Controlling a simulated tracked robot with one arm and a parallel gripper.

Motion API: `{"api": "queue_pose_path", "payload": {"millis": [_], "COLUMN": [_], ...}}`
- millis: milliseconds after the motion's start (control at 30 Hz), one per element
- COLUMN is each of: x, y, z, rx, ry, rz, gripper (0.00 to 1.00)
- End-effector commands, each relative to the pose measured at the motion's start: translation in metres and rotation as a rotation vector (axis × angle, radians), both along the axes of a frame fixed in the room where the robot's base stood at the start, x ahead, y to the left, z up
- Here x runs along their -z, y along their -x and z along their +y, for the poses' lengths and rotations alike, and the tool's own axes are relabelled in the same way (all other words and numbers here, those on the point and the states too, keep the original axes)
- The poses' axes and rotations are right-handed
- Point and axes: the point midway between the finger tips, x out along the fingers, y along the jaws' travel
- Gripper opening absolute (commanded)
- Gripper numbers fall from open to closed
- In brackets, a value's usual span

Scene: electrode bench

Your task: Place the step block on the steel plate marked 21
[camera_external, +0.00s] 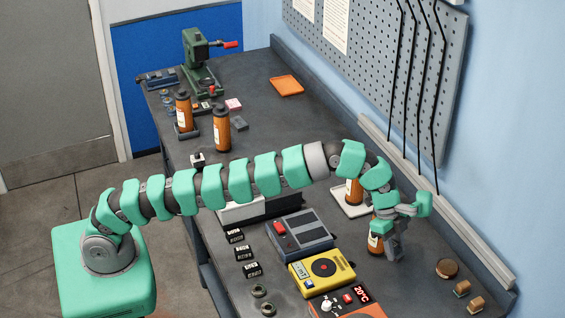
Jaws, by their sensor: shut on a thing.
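My gripper (393,238) is at the right end of the bench, just beside an orange bottle (375,243). It is shut on a small grey piece (398,250), which appears to be the step block. Its shape is hard to make out against the grey fingers, and I cannot tell whether it touches the bench. Three small dark pieces with white markings (243,252) lie in a column left of the grey device. Their markings are too small to read. I cannot pick out the steel plate marked 21.
A grey device (300,236), a yellow meter (322,271) and an orange-fronted unit with a red display (348,302) fill the middle front. Another orange bottle (353,191) stands on a white tray behind my gripper. Small brown pieces (469,297) lie at right. A pegboard wall borders the bench.

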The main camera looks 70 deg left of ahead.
Motion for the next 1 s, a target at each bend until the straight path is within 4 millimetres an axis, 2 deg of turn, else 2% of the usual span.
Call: {"api": "queue_pose_path", "payload": {"millis": [167,433,1000], "x": [-0.020,-0.041,-0.060], "y": [-0.001,0.003,0.024], "z": [0.016,0.046,0.127], "rx": [-0.126,-0.328,-0.697], "ry": [0.000,0.000,-0.001], "rz": [-0.005,-0.006,-0.004], "gripper": [0.00,0.00,0.00]}}
